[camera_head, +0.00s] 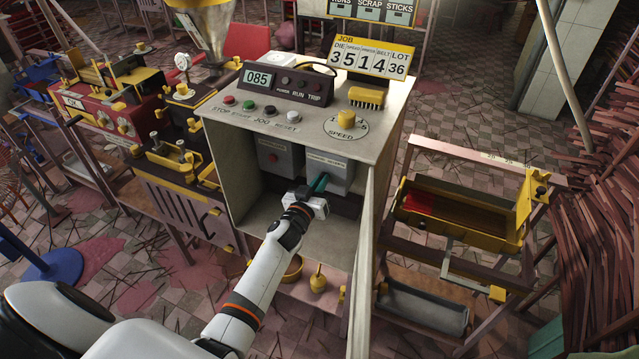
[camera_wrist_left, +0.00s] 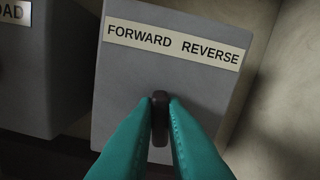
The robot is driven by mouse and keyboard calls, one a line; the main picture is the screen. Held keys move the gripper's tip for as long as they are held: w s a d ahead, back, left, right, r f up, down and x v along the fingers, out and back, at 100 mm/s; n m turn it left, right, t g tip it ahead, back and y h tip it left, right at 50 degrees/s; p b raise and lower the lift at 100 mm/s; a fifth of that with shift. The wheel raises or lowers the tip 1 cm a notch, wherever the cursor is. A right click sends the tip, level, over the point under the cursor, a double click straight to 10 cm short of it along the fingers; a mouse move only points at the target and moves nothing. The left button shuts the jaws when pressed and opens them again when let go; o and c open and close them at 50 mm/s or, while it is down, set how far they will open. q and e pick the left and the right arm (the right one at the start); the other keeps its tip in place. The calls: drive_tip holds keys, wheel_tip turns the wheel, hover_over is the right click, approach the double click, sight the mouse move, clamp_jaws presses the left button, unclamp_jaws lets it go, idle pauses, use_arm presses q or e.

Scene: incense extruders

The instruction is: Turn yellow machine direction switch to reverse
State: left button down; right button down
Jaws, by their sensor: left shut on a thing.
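The direction switch box (camera_wrist_left: 175,62) is grey, with a white label reading FORWARD and REVERSE; in the head view the box (camera_head: 329,170) stands inside the open cabinet under the control panel. Its black switch handle (camera_wrist_left: 160,118) shows in the left wrist view, standing about upright below the label. My left gripper (camera_wrist_left: 161,108) has teal fingers closed on both sides of the handle. In the head view the left gripper (camera_head: 318,184) reaches into the cabinet in front of the box; the handle is hidden there. My right gripper is not in view.
The cabinet side walls and open door (camera_head: 362,255) bound the space. The panel top (camera_head: 290,117) overhangs. A yellow pot (camera_head: 292,268) and a yellow object (camera_head: 318,280) stand below.

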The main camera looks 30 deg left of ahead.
use_arm(q)
drive_tip(key=m+b, duration=0.1)
drive_tip(key=m, duration=0.6)
drive_tip(key=m+b, duration=0.1)
drive_tip(key=m, duration=0.3)
drive_tip(key=shift+d+f+b, duration=0.1)
drive_tip(key=shift+d+b, duration=0.15)
drive_tip(key=shift+b, duration=0.05)
drive_tip(key=shift+m, duration=0.4)
drive_tip(key=c, duration=1.5)
unclamp_jaws()
drive_tip(key=s, duration=1.2)
drive_tip(key=shift+d+b, duration=0.3)
drive_tip(key=shift+d, duration=0.05)
